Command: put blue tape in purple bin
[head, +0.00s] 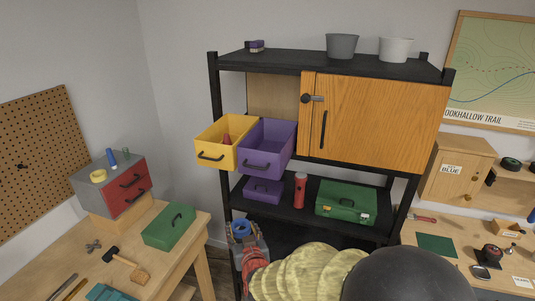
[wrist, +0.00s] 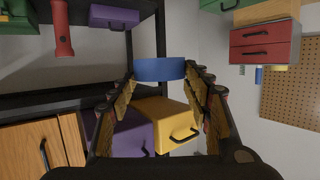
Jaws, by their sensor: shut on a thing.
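The blue tape (wrist: 160,69) is a blue ring held between the fingertips of my gripper (wrist: 160,76) in the wrist view. In the head view the blue tape (head: 241,227) shows low, in front of the shelf unit, at my gripper (head: 246,240). The purple bin (head: 266,148) is an open-topped bin with a dark handle, projecting from the shelf unit, right of the yellow bin. The tape is apart from it and lower in the head picture. In the wrist view, which looks upside down, the purple bin (wrist: 130,135) is partly hidden behind a finger.
The yellow bin (head: 212,148) stands beside the purple bin, with a red object (head: 227,139) inside. An orange wooden cabinet (head: 375,122) is right of the bins. Below sit a purple box (head: 263,191), a red flashlight (head: 300,190) and a green toolbox (head: 346,202).

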